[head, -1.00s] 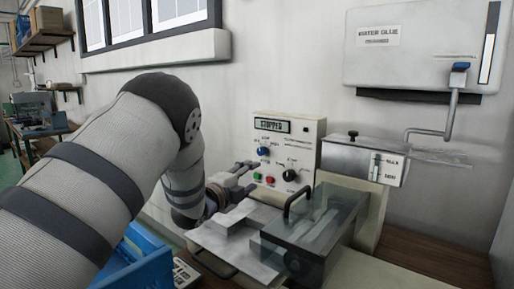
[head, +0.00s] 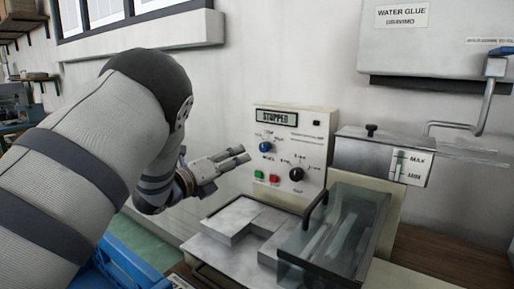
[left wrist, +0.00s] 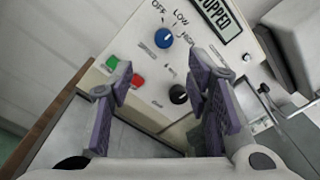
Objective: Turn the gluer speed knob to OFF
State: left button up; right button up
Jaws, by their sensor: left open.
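The control panel (head: 310,140) stands against the wall, its display reading STOPPED. A blue knob (head: 265,147) sits at its upper left. In the left wrist view the blue knob (left wrist: 164,38) has OFF, LOW and HIGH printed around it; its pointer direction is too small to tell. A black knob (head: 296,174) sits lower right of it. My left gripper (head: 246,154) is open and empty, its fingers pointing at the panel just left of the blue knob. In the left wrist view the blue knob shows beyond the gap between the fingers (left wrist: 163,70), apart from them. My right gripper is not in view.
A green button (head: 259,174) and a red button (head: 274,179) lie below the blue knob. A clear cover (head: 345,235) with a handle and a metal plate (head: 210,254) with blocks stand in front. A glue unit with a lever (head: 497,90) is at right.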

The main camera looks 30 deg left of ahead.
aim_at(262, 148)
pick_arm(q)
jog(key=w, duration=0.3)
jog(key=w+d+b, duration=0.1)
jog(key=w, duration=0.3)
jog(key=w+d+b, duration=0.1)
jog(key=w, duration=0.2)
jog(key=shift+w+f, duration=0.1)
jog(key=shift+w, duration=0.1)
jog(key=shift+w+d+r, duration=0.15)
jog(key=shift+w+r, duration=0.1)
jog(key=shift+w, duration=0.2)
jog(key=shift+r, duration=0.15)
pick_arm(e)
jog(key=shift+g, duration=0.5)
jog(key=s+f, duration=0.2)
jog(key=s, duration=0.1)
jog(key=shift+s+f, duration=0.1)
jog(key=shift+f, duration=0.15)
pick_arm(q)
grip_shut()
